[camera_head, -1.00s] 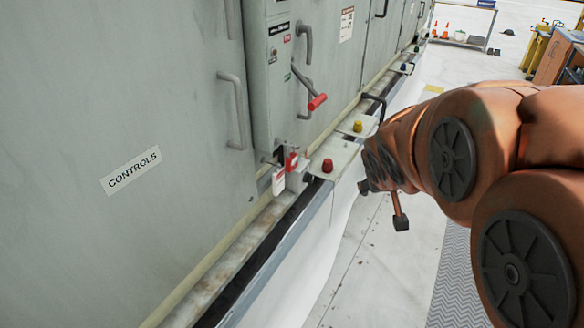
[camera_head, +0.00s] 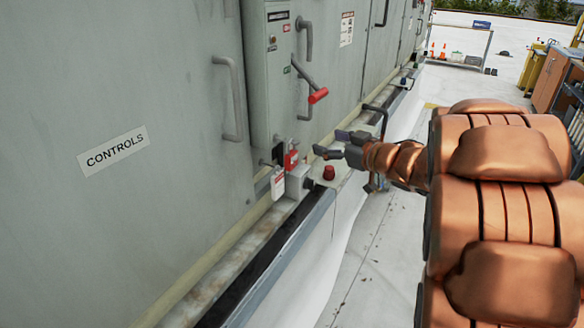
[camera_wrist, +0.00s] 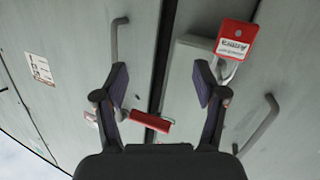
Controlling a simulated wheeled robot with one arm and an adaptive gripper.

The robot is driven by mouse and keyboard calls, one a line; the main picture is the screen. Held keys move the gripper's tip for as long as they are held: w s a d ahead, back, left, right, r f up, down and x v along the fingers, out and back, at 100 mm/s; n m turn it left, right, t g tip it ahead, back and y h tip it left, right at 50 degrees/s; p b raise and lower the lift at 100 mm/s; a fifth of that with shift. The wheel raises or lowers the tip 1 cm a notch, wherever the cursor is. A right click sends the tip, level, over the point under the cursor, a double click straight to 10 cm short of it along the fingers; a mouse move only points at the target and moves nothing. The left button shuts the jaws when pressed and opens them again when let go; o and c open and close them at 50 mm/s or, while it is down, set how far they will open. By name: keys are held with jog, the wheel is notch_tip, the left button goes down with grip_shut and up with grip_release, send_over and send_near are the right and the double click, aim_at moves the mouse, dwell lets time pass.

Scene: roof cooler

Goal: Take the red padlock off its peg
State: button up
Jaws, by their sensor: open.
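The red padlock (camera_head: 291,160) hangs low on the front of the grey control cabinet, with a white tag (camera_head: 278,184) just below and left of it. My gripper (camera_head: 331,143) is open and empty, right of the padlock and apart from it, fingers pointing at the cabinet. In the wrist view, which looks upside down, the padlock (camera_wrist: 236,38) shows its white label and metal shackle. There it lies beyond and right of the right finger, outside the gap of my gripper (camera_wrist: 161,78). How the shackle sits on its peg is too small to tell.
A red-gripped lever (camera_head: 317,96) sticks out above the padlock; it shows between the fingers in the wrist view (camera_wrist: 150,122). A red knob (camera_head: 329,172) stands on the ledge below my gripper. A dark bent bar (camera_head: 380,112) rises behind it.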

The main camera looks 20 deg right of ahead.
aim_at(295, 158)
jog(key=s+a+f+n+g+y+b, duration=0.2)
jog(key=s+a+f+y, duration=0.15)
jog(key=a+y, duration=0.2)
jog(key=shift+r+x, duration=0.15)
jog(key=shift+x, duration=1.45)
jog(key=shift+r+x, duration=0.2)
jog(key=shift+x, duration=1.4)
jog(key=c, duration=1.3)
